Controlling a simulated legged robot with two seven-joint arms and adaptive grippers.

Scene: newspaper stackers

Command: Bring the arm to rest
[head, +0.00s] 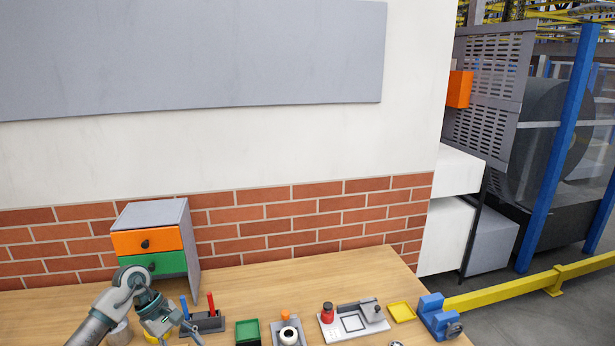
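My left arm comes in from the lower left, and its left gripper (172,328) is low over the table's front left part, pointing down. Its fingers look spread apart, with nothing seen between them. It is just left of a dark holder (208,323) with a blue and a red handle standing in it. A grey drawer cabinet (158,238) with an orange and a green drawer stands behind the arm against the wall. My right gripper is not in the picture.
The wooden table (255,285) carries a green tray (248,332), a tape roll (289,336), a grey fixture with a red-topped part (327,313), a yellow tray (402,312) and a blue vise (438,318). A brick wall (310,210) closes the back. The table's back middle is clear.

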